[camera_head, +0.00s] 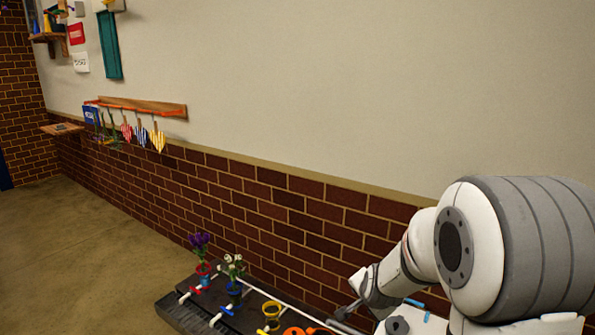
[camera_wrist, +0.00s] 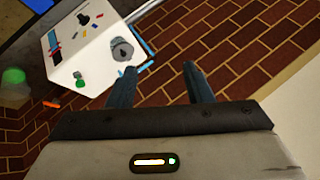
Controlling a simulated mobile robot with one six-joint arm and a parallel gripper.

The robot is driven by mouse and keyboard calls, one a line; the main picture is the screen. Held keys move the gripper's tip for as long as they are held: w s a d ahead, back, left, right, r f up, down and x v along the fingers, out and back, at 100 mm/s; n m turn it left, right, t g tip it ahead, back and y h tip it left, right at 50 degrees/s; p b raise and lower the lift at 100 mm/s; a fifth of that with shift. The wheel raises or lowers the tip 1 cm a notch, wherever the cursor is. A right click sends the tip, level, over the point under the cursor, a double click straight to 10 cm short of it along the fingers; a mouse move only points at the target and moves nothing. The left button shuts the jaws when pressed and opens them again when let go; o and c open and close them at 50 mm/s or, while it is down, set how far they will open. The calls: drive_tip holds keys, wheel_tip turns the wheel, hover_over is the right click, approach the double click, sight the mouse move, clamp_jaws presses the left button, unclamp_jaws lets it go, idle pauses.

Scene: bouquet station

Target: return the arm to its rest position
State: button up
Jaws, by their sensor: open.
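My arm shows at the right of the head view as large white and grey joints, bent down toward the lower middle. My gripper (camera_wrist: 160,68) shows in the wrist view with its two dark fingers spread apart and nothing between them. It is over the brick wall and a white box-like surface in that view. In the head view the gripper's jaws are too small and overlapped to make out clearly.
The brick wall (camera_head: 270,215) runs close behind. Open floor (camera_head: 75,255) lies left.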

drive_tip(key=s+r+n+g+p, duration=0.2)
drive_tip(key=s+r+n+p, duration=0.2)
drive_tip(key=s+r, duration=0.6)
drive_tip(key=s+a+r+n+g+p, duration=0.1)
drive_tip(key=s+r+n+g+p, duration=0.2)
drive_tip(key=s+r, duration=0.7)
drive_tip(key=s+n+p, duration=0.2)
drive_tip(key=s+n, duration=0.2)
drive_tip(key=s, duration=0.2)
drive_tip(key=shift+s+a+p, duration=0.15)
drive_tip(key=shift+a+p, duration=0.15)
